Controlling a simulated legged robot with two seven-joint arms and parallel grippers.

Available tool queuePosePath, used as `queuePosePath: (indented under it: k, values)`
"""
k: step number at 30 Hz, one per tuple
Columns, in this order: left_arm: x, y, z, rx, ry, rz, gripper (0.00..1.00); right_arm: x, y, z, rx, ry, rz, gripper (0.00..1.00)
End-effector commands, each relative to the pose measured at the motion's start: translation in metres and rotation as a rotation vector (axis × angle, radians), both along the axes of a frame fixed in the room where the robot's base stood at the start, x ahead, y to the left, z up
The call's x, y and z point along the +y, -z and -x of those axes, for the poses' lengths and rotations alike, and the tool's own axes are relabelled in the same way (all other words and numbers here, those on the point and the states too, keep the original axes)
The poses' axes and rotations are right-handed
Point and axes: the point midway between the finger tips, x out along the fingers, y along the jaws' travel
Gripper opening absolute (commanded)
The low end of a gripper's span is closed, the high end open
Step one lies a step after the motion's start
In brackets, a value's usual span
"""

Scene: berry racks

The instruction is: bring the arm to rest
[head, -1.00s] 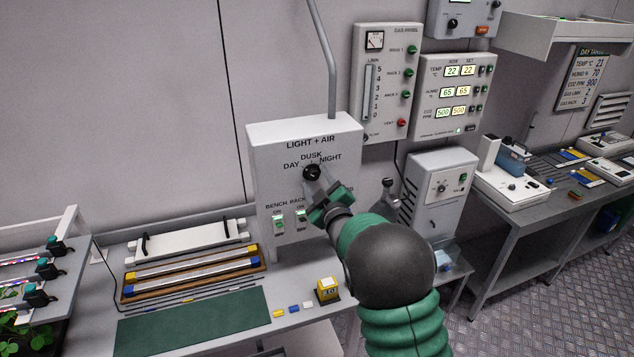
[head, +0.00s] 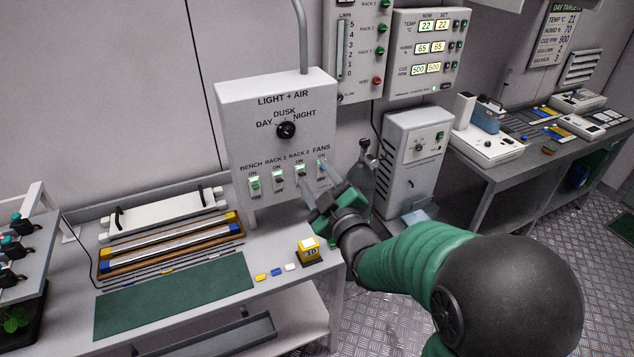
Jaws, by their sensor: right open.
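My right gripper (head: 328,198) is in the middle of the head view, its arm coming in from the lower right. It is open and I see nothing between its fingers. It is in front of the lower right part of the LIGHT + AIR box (head: 256,140), close to the FANS switch (head: 321,168). I cannot tell whether it touches the box. The black DAY/DUSK/NIGHT knob (head: 286,130) is uncovered, above and left of the gripper. The bench and rack switches (head: 278,177) also show. My left gripper is not in view.
Below the box, a bench holds a green mat (head: 172,299), a wooden tray with bars (head: 170,262) and a yellow block (head: 308,251). A grey cabinet (head: 416,150) stands right of the gripper. Wall panels (head: 428,52) hang above. The floor at right is open.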

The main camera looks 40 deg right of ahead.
Motion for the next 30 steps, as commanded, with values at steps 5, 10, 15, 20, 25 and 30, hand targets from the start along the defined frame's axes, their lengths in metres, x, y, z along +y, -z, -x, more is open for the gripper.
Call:
queuePosePath:
  k: [5, 10, 15, 20, 25, 30]
  values:
    - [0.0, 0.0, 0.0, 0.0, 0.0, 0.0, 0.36, 0.0, 0.0, 0.003, 0.0, 0.0, 0.0, 0.5]
    - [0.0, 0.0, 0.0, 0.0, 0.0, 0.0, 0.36, 0.0, 0.0, 0.002, 0.0, 0.0, 0.0, 0.5]
    - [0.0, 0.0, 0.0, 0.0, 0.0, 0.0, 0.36, 0.003, 0.005, 0.002, 0.018, -0.001, -0.016, 0.5]
    - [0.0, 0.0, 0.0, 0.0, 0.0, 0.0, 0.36, 0.035, 0.074, 0.0, 0.263, -0.006, -0.234, 0.5]
    - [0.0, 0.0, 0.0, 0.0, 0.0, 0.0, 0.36, 0.109, 0.185, 0.055, 0.742, 0.076, -0.578, 0.5]
    - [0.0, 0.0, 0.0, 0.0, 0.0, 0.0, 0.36, 0.161, 0.233, 0.134, 1.096, 0.216, -0.748, 0.5]
